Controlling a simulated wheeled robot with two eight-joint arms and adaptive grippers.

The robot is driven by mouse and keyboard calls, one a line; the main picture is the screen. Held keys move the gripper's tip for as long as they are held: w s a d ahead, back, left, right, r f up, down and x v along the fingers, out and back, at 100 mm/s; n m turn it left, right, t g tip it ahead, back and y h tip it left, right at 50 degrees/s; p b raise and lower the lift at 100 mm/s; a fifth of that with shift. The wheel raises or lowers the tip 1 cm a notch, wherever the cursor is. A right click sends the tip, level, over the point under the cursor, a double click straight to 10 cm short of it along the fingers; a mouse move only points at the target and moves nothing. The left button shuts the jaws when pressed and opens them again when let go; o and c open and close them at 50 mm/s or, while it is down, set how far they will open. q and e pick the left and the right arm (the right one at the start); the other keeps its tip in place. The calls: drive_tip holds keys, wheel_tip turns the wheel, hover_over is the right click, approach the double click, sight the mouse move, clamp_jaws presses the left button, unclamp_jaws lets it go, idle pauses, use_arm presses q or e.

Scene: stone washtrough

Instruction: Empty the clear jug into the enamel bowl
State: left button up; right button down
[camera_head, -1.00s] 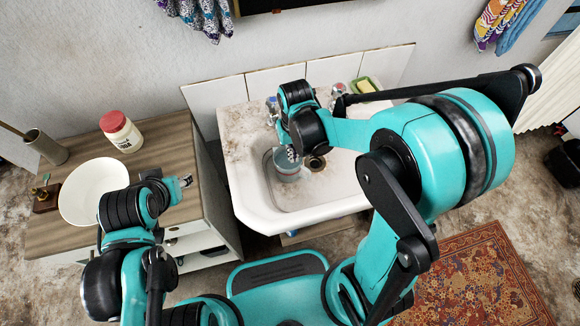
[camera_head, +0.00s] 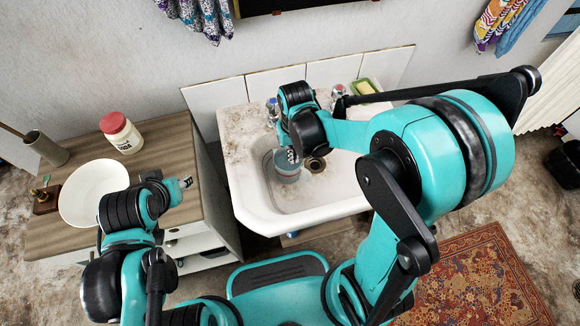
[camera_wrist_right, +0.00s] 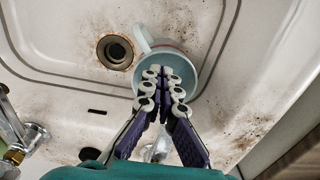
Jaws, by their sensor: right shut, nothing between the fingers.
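The clear jug (camera_head: 285,174) stands in the sink basin, looking pale blue and partly hidden by my right gripper. In the right wrist view the jug (camera_wrist_right: 200,47) shows its open mouth and a handle at its upper left. My right gripper (camera_head: 291,154) is shut and empty, pointing down over the jug. In the wrist view its fingertips (camera_wrist_right: 165,73) lie together across the jug's opening; their depth is unclear. The white enamel bowl (camera_head: 88,188) sits on the wooden cabinet at left. My left gripper (camera_head: 186,183) is right of the bowl, its finger state too small to tell.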

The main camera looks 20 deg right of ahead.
sight(295, 172)
use_arm(q)
drive_tip(key=shift+f, duration=0.1)
use_arm(e)
drive_tip(key=shift+f, duration=0.1)
use_arm(q)
drive_tip(key=shift+f+b, duration=1.75)
drive_tip(key=shift+b, duration=0.1)
use_arm(e)
drive_tip(key=shift+f, duration=2.4)
drive_tip(key=shift+s, duration=0.5)
drive_tip(key=shift+s, duration=0.35)
use_arm(q)
drive_tip(key=shift+r, duration=0.25)
use_arm(e)
drive_tip(key=shift+s+d, duration=0.1)
drive_tip(key=shift+s, duration=2.35)
use_arm(q)
drive_tip(key=shift+r+p, duration=0.1)
drive_tip(key=shift+p, duration=0.2)
use_arm(e)
drive_tip(key=shift+r, duration=0.1)
use_arm(q)
wheel_tip(295, 172, up, 8)
drive_tip(key=p, duration=0.8)
use_arm(e)
wheel_tip(295, 172, up, 10)
drive_tip(key=shift+w, duration=0.3)
